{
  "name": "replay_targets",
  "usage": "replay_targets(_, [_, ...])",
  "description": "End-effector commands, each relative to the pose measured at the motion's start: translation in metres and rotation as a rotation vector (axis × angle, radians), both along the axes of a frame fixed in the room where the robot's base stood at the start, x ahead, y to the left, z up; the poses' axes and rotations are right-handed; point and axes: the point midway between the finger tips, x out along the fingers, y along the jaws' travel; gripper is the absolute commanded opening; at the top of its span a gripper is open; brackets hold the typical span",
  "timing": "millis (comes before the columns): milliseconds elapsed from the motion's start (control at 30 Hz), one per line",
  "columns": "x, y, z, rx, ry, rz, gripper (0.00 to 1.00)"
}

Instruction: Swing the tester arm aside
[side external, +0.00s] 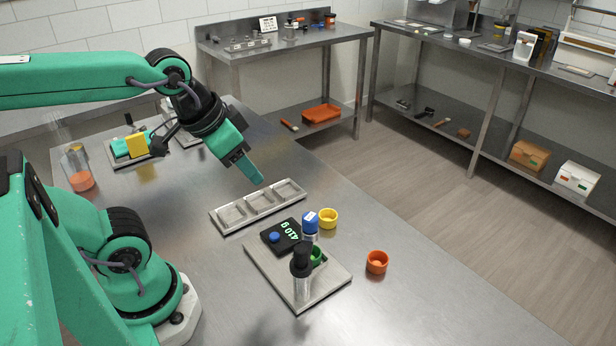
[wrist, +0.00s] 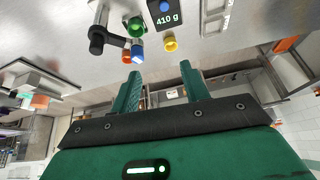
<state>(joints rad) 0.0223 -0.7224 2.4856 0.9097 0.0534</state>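The tester shows in the side view as a clear post with a black head (side external: 301,257) on a grey plate (side external: 324,285). In the wrist view its black arm (wrist: 108,38) reaches sideways toward a green cup (wrist: 136,27). In the side view the green cup (side external: 316,257) stands partly hidden behind the post. My gripper (side external: 255,174) hangs in the air above the table, beyond the three-pocket tray (side external: 247,215) and well apart from the tester. In the wrist view my gripper (wrist: 161,80) has its two green fingers spread, with nothing between them.
A blue-capped jar (side external: 310,222), a yellow cup (side external: 328,218) and an orange cup (side external: 377,262) stand near the tester. Bare tabletop (side external: 440,310) lies to the right.

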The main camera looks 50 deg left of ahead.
Motion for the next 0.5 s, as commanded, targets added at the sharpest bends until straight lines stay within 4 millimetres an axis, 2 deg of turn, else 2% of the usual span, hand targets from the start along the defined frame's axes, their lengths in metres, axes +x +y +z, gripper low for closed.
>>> replay_targets(167, [0.008,-0.016,-0.005,0.065,0.066,-0.199,0.45])
replay_targets(500, [0.024,-0.069,-0.022,0.237,0.238,-0.828,0.45])
